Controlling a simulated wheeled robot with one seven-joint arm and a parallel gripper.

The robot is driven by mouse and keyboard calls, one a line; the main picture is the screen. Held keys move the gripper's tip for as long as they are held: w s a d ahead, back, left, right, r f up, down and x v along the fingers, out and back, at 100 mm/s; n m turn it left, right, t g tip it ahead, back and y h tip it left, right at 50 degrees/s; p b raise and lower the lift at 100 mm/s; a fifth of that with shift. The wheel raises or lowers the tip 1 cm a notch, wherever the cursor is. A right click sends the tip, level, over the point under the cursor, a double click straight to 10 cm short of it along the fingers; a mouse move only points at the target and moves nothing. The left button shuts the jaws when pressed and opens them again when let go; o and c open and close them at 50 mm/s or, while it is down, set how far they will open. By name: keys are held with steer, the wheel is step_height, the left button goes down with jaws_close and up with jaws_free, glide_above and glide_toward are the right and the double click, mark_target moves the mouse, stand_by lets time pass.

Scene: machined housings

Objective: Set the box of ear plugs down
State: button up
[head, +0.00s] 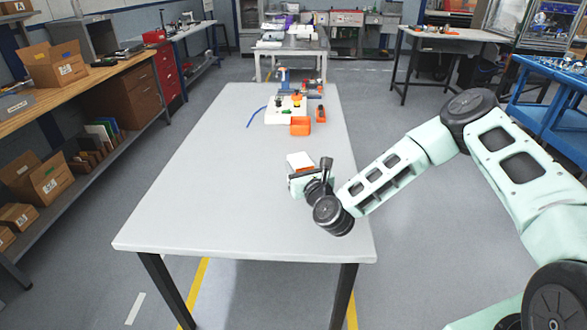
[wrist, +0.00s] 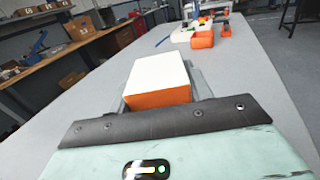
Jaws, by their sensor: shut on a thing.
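The box of ear plugs (wrist: 157,79) has a white top and an orange side in the wrist view. It sits between the fingers of my gripper (head: 300,167), which is shut on it. In the head view the box (head: 299,159) shows as a white top at the gripper's far end, over the right part of the grey table (head: 200,190). My gripper is low over the table. I cannot tell whether the box touches the tabletop. The gripper body hides the near part of the box in the wrist view.
An orange bin (head: 300,126) stands farther along the table, beside a white board (head: 285,110) with several small parts and a blue cable (head: 256,117). A small orange-and-dark object (head: 321,114) is right of it. The table's near and left parts are clear.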

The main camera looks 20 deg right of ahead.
steer(key=shift+f+p, duration=0.45)
steer(key=shift+f, duration=2.05)
steer(key=shift+f, duration=0.1)
steer(key=shift+f, duration=0.15)
steer(key=o, duration=1)
steer(key=shift+r, duration=0.2)
